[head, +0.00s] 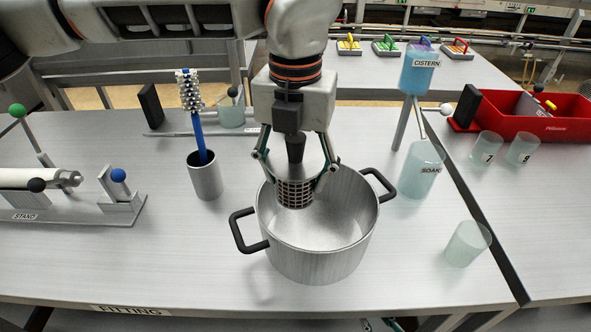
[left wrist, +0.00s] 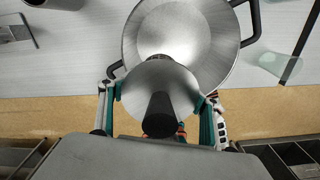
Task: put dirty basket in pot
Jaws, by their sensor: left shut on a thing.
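The basket (head: 295,193) has a dark mesh lower part, a smooth metal top and a black knob. My left gripper (head: 297,168) is shut on it, with one finger on each side. The basket hangs upright and appears over the left back part of the pot's opening. I cannot tell whether its bottom is below the rim. The steel pot (head: 320,262) stands on the table with two black handles. In the left wrist view the basket's metal top (left wrist: 157,78) sits between my left gripper's fingers (left wrist: 158,97) and covers part of the pot (left wrist: 215,35).
A metal cup (head: 205,180) with a blue-handled brush stands left of the pot. A clear SOAK beaker (head: 420,172) and another clear cup (head: 466,244) stand to its right. A metal stand (head: 85,208) is at far left. The table's front left is clear.

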